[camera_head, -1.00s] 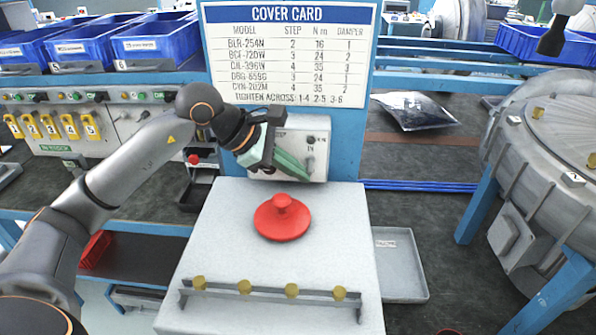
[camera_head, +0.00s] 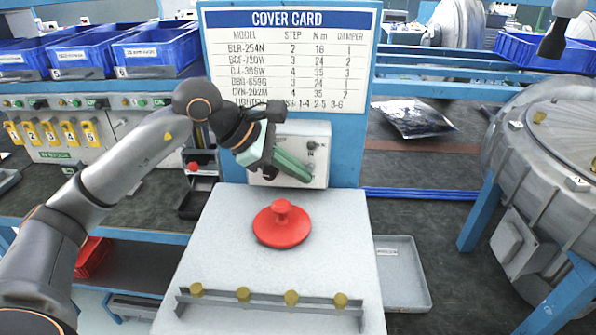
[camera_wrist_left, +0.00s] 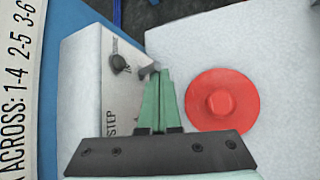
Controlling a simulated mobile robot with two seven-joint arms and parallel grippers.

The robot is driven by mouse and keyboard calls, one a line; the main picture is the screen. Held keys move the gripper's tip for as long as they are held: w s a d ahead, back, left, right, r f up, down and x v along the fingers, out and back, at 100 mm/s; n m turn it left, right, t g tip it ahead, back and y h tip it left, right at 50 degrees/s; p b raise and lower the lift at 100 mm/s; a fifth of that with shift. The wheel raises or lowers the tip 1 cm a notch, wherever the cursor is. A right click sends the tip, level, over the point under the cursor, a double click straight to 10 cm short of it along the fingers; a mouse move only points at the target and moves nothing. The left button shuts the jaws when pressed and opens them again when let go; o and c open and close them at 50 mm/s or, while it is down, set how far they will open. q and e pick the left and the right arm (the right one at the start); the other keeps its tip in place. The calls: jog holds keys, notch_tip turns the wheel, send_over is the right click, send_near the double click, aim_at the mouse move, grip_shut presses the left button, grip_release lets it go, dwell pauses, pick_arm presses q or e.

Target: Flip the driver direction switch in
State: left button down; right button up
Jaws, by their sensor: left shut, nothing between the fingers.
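The driver box (camera_head: 318,133) is a pale box below the cover card, with a dark knob (camera_head: 311,144) and the label IN on its front. The direction switch appears to be the small grey lever (camera_wrist_left: 148,70) below that label, at my left fingertips in the left wrist view. My left gripper (camera_head: 307,179) is shut and empty, its green fingers slanting down to the right across the box front. It also shows in the left wrist view (camera_wrist_left: 160,74). Whether the fingertips touch the lever, I cannot tell. The fingers hide part of the front.
A red round knobbed piece (camera_head: 282,226) sits on the pale block (camera_head: 225,255) below the gripper. A rail (camera_head: 268,303) with several brass pieces stands at its front. A grey tray (camera_head: 405,265) lies to the right, beside the large blower housing (camera_head: 545,140). The cover card (camera_head: 290,60) stands behind.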

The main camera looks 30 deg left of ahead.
pick_arm(q)
jog(key=shift+r, duration=0.15)
jog(key=shift+w+a+r+p, duration=0.15)
jog(key=shift+r+p, duration=0.4)
jog(key=shift+r, duration=0.3)
jog(key=b+v, duration=0.1)
jog(key=v, duration=1)
jog(key=shift+s+a, duration=0.35)
jog(key=shift+s, duration=0.1)
jog(key=shift+f, duration=0.15)
